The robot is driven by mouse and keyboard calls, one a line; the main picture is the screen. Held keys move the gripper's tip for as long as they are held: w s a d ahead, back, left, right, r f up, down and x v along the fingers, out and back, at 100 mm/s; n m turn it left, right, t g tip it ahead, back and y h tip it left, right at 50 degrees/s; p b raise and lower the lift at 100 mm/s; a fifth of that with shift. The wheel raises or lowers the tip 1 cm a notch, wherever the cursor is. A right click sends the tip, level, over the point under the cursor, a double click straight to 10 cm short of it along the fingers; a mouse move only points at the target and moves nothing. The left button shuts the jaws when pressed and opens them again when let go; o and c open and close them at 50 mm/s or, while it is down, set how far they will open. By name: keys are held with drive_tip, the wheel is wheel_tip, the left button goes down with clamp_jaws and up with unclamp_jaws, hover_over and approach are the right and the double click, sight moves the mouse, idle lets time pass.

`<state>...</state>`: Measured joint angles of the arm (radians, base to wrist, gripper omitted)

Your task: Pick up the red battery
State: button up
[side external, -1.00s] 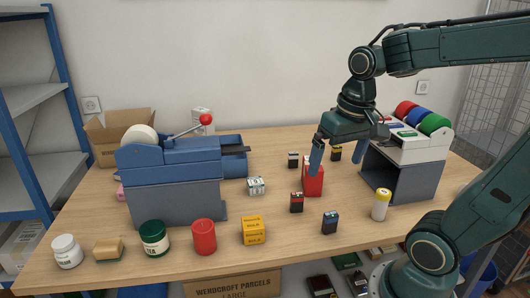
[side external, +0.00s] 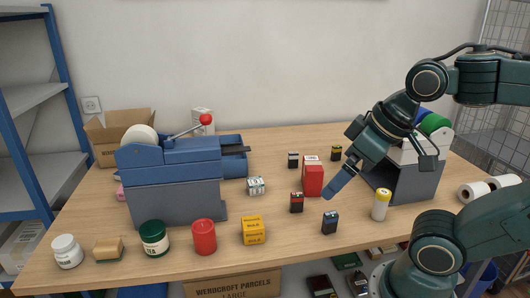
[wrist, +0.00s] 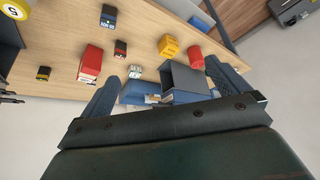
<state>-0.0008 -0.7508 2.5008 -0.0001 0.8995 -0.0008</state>
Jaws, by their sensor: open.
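The red battery (side external: 297,203) is a small block with a dark body and a red top. It stands upright on the wooden counter (side external: 290,257), in front of a larger red box (side external: 313,178). My gripper (side external: 378,178) is open and empty, tilted, above the counter to the right of the battery. In the wrist view its two fingers (wrist: 168,78) are spread wide, with the battery beyond them.
Similar small batteries stand nearby: blue-topped (side external: 330,222), yellow-topped (side external: 336,153) and a dark one (side external: 293,160). A yellow-capped bottle (side external: 381,205) is at right, beside a grey-and-white stand (side external: 415,178). A yellow box (side external: 253,230) and red candle (side external: 204,237) are left; a blue machine (side external: 175,180) stands behind.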

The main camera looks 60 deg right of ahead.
idle(0.4)
drive_tip(key=c, duration=1.2)
drive_tip(key=w+d+f+n+g+y, duration=0.1)
drive_tip(key=w+d+f+n, duration=0.3)
drive_tip(key=d, duration=0.5)
drive_tip(key=w+d+f+n+g+y, duration=0.1)
drive_tip(key=w+d+f+n+y, duration=0.1)
drive_tip(key=w+d+f+n, duration=0.2)
drive_tip(key=w+d, duration=0.3)
drive_tip(key=d, duration=0.1)
drive_tip(key=shift+w+d+f, duration=0.25)
drive_tip(key=shift+w+d, duration=0.1)
drive_tip(key=shift+d, duration=0.05)
drive_tip(key=shift+f, duration=0.1)
